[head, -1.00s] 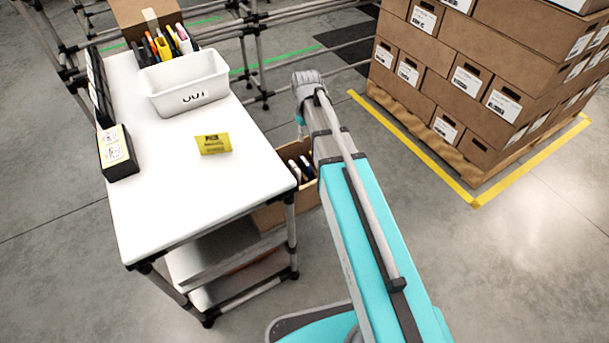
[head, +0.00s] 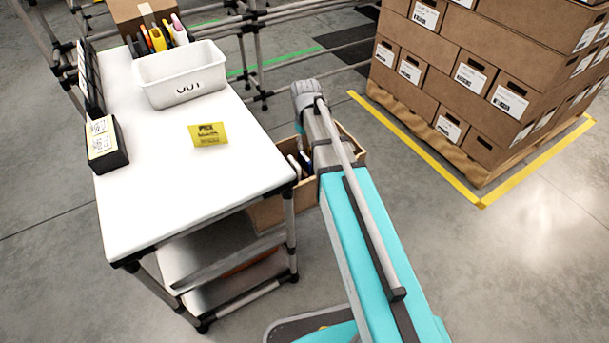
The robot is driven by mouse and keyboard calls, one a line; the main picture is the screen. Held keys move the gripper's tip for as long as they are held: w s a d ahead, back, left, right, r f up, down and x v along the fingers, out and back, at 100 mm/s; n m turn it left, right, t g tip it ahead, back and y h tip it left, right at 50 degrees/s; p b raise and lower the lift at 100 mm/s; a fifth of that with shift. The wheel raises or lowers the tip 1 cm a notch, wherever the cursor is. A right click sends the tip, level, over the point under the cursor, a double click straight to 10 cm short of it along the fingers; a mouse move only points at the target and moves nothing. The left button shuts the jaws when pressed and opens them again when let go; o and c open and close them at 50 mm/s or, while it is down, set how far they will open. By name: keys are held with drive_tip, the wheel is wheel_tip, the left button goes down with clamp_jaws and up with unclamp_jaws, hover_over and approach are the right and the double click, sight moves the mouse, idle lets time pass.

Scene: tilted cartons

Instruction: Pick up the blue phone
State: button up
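A brown carton (head: 349,146) stands low beside the right edge of the white table, partly hidden by my arm. Several slim upright items (head: 304,162) show inside it, white and dark, with a hint of blue. I cannot tell for sure which one is the blue phone. A second carton (head: 133,12) behind the table holds several coloured slim items (head: 160,38), orange, yellow and pink among them; no clear blue one shows there. My arm reaches over the right-hand carton, and my gripper is hidden below or behind it.
The white table (head: 190,190) carries an empty-looking white OUT bin (head: 182,86), a yellow card (head: 208,135), a black box with yellow labels (head: 104,145) and a dark rack (head: 90,78). Stacked boxes (head: 455,75) stand on a pallet at right. Floor between is clear.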

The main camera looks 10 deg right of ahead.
sight(305, 156)
drive_tip(key=shift+f+b, duration=0.7)
drive_tip(key=shift+f, duration=0.35)
drive_tip(key=shift+a+f+b, duration=0.2)
drive_tip(key=shift+f+b, duration=2.4)
clamp_jaws()
